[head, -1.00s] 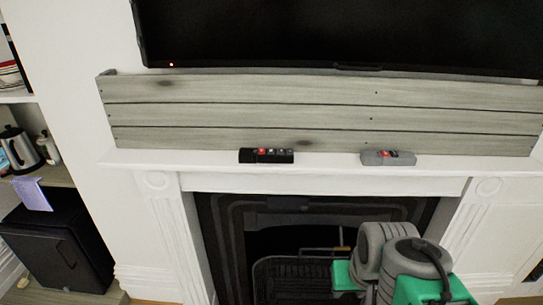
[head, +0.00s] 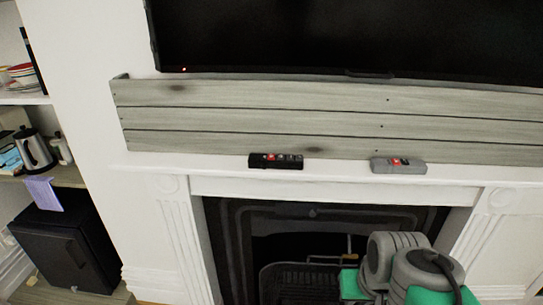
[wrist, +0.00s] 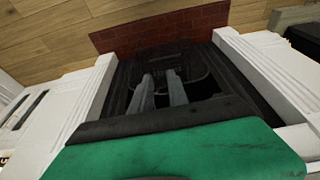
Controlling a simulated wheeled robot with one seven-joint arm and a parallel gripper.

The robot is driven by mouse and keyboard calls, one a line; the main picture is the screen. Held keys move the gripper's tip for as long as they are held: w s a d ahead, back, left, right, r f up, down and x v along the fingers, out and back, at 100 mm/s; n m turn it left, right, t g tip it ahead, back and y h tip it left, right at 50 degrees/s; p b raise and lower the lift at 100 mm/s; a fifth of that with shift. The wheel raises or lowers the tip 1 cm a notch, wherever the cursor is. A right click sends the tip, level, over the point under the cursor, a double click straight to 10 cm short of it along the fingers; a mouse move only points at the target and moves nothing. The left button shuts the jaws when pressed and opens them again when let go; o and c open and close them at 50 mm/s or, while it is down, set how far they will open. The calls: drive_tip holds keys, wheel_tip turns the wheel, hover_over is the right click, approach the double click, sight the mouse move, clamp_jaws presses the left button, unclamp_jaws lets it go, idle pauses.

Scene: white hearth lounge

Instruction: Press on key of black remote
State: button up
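The black remote (head: 276,162) lies on the white mantel ledge, left of its middle in the head view. It has one red key (head: 270,157) near its left end and several greyish keys beside it. In the wrist view, my gripper (wrist: 160,76) shows two grey fingers apart with a gap between them, empty, in front of the dark fireplace opening. In the head view my grey and green arm is at the lower right, below the ledge and well away from the black remote. My fingertips cannot be made out there. The wrist view does not show the remote.
A grey remote (head: 398,166) with red and dark keys lies farther right on the mantel ledge (head: 340,176). A slatted wood board (head: 250,115) and a dark television (head: 350,35) are above. A dark wire basket (head: 300,285) stands in the fireplace. Shelves with a kettle (head: 36,150) are left.

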clamp_jaws()
idle(1.4)
